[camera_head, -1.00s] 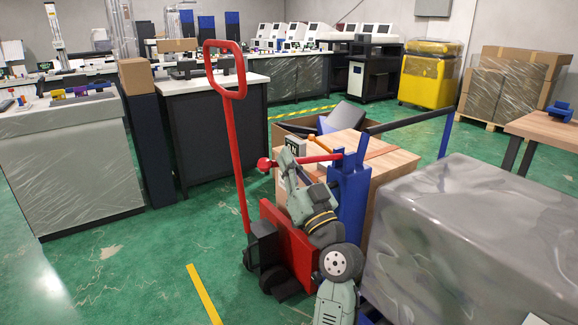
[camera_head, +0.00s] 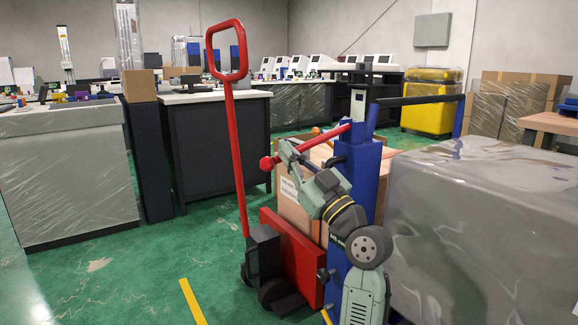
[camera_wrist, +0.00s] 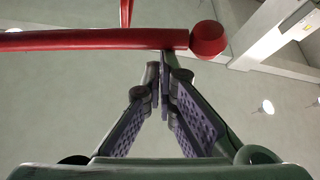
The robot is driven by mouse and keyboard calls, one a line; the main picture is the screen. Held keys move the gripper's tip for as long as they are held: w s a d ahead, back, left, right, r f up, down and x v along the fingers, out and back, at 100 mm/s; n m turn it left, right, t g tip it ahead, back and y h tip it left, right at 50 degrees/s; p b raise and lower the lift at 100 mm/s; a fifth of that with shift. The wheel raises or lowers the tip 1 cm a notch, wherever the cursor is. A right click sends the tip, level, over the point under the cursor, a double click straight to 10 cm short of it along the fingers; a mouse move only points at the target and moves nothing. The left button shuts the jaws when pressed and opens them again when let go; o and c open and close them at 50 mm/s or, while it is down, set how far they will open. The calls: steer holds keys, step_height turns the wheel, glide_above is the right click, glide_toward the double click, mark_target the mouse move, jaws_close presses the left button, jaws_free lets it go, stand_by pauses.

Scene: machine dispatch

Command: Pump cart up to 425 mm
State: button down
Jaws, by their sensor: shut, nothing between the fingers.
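The cart has a blue upright post (camera_head: 369,175), a black push bar (camera_head: 420,100) and a red pump lever (camera_head: 318,143) with a round red knob (camera_head: 266,164). In the head view the lever slopes down leftward from the post to the knob. My gripper (camera_head: 284,148) is shut and empty, close to the lever near its knob. In the wrist view the fingertips (camera_wrist: 163,62) meet just below the lever (camera_wrist: 95,39), with the knob (camera_wrist: 208,40) to the right. I cannot tell whether they touch. A small display (camera_head: 358,103) shows by the post's top; its reading is illegible.
A red pallet truck (camera_head: 290,255) with a tall loop handle (camera_head: 227,50) stands left of my arm. A cardboard box (camera_head: 291,205) is behind it. A plastic-wrapped grey block (camera_head: 485,235) fills the right. Green floor (camera_head: 120,275) is open at front left.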

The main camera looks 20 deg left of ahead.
steer(key=shift+w+f+b, duration=0.25)
steer(key=shift+f+b, duration=0.6)
steer(key=shift+f, duration=0.2)
